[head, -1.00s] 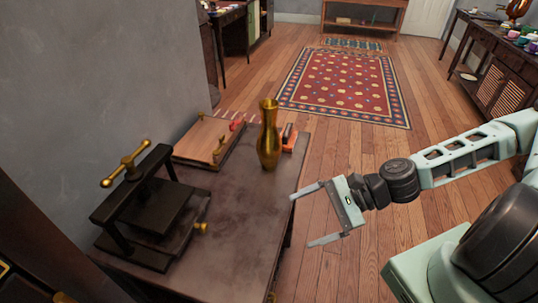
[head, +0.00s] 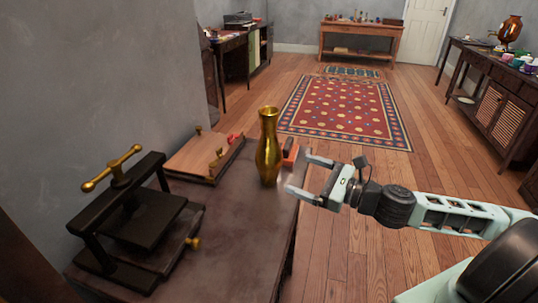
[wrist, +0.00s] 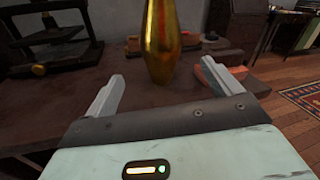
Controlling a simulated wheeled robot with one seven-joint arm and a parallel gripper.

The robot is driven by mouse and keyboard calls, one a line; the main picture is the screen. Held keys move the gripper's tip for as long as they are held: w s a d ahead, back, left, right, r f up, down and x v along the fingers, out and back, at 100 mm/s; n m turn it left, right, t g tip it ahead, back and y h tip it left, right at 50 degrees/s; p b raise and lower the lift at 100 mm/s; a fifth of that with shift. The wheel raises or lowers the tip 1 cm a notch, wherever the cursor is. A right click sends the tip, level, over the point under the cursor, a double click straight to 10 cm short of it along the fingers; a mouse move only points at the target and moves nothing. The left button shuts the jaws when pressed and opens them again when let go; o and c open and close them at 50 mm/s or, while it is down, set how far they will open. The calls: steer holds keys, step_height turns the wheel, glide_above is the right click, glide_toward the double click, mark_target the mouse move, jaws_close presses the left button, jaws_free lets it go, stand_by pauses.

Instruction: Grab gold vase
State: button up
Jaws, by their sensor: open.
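The gold vase (head: 268,150) stands upright on the dark table (head: 225,232), near its right edge. My gripper (head: 298,175) is open and empty, just right of the vase in the head view, with its fingers pointing left toward it. In the wrist view the vase (wrist: 161,45) rises ahead, between the lines of the two open fingers (wrist: 162,85). It stands beyond the fingertips, and its top is cut off by the frame. The gripper does not appear to touch it.
A black press with a brass handle (head: 125,215) stands on the table's left. A wooden board press (head: 203,157) lies behind, left of the vase. A small orange-red object (head: 290,152) sits close behind the vase, to its right. Open floor lies right of the table.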

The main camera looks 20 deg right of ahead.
mark_target(280, 166)
steer(key=x, duration=0.5)
steer(key=shift+w+a, duration=0.15)
steer(key=shift+a, duration=0.05)
steer(key=shift+r+p+x, duration=0.1)
steer(key=shift+p+x, duration=0.15)
steer(key=shift+x, duration=1.1)
steer(key=shift+r+p+x, duration=0.15)
steer(key=shift+p+x, duration=0.05)
steer(key=shift+x, duration=1.1)
steer(key=shift+w+d, duration=0.1)
steer(key=shift+c, duration=0.3)
steer(key=c, duration=1.3)
